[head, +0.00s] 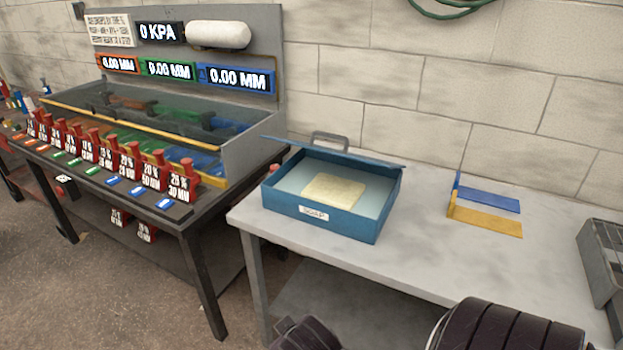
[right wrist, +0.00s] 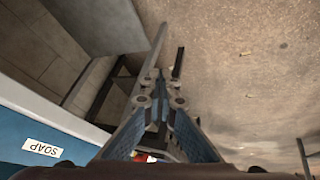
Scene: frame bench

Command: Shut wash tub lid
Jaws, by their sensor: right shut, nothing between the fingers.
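The blue wash tub (head: 322,223) stands on the grey bench, with a pale yellow block (head: 334,189) inside. Its blue lid (head: 385,162) is raised at the back, seen almost edge-on, and the inside is uncovered. A grey handle (head: 330,136) shows behind the lid. The tub's front wall with its SOAP label (right wrist: 42,147) is at lower left in the right wrist view, upside down. My right gripper (right wrist: 163,80) is shut and empty, in front of the tub and apart from it. My left gripper is not in view.
A blue and yellow holder (head: 485,218) sits on the bench (head: 420,225) to the right, with a grey metal rack (head: 603,265) at the far right. A dark table with a glass-sided tank (head: 240,150) and red-handled weights stands left. Bare bench top lies between tub and holder.

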